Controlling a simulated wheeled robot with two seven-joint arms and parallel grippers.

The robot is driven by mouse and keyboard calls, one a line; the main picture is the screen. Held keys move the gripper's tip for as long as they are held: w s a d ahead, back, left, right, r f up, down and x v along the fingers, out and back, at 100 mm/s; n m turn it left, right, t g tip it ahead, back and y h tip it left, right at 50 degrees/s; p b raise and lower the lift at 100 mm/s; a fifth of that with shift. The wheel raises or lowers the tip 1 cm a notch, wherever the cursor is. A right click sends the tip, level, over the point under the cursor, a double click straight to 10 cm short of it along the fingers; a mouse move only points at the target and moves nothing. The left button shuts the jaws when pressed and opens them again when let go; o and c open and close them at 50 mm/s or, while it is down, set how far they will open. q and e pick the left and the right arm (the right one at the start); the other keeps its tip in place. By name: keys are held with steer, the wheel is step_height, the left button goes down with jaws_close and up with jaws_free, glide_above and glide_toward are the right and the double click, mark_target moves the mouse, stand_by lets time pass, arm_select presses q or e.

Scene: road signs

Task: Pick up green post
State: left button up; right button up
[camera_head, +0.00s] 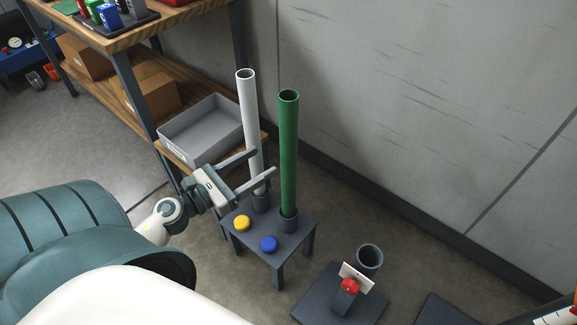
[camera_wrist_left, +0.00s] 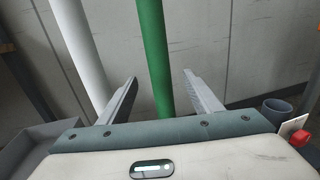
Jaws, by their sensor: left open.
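The green post (camera_head: 288,150) is a tall hollow tube standing upright in a dark round socket on a small grey stand (camera_head: 262,236). My left gripper (camera_head: 264,162) is open and empty, its fingers pointing toward the post. In the left wrist view the green post (camera_wrist_left: 152,50) shows between the two spread fingers (camera_wrist_left: 160,79); I see no contact with it. The gripper body hides its lower end there. My right gripper is not in view.
A white post (camera_head: 248,105) stands left of the green one, close to a finger. The stand bears a yellow button (camera_head: 242,223) and a blue button (camera_head: 268,244). A grey bin (camera_head: 203,130) and wooden shelf are at left. A grey base with an empty socket (camera_head: 369,257) is at right.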

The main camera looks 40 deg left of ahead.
mark_target(282, 149)
arm_select(q)
steer(key=p+x, duration=0.2)
steer(key=x, duration=0.6)
steer(key=shift+w, duration=0.3)
steer(key=shift+w+d, duration=0.2)
steer(key=shift+w, duration=0.25)
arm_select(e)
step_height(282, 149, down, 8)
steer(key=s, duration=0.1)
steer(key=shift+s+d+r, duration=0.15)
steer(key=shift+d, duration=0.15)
arm_select(q)
steer(key=shift+w+p, duration=0.1)
steer(key=shift+p, duration=0.2)
steer(key=shift+w, duration=0.2)
steer(key=shift+w+d+r, duration=0.1)
steer(key=shift+w+d, duration=0.05)
steer(key=shift+w, duration=0.2)
steer(key=p+x, duration=0.1)
steer(key=x, duration=0.3)
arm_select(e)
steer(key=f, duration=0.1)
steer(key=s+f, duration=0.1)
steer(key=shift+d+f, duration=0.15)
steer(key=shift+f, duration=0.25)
arm_select(q)
steer(key=shift+c, duration=0.7)
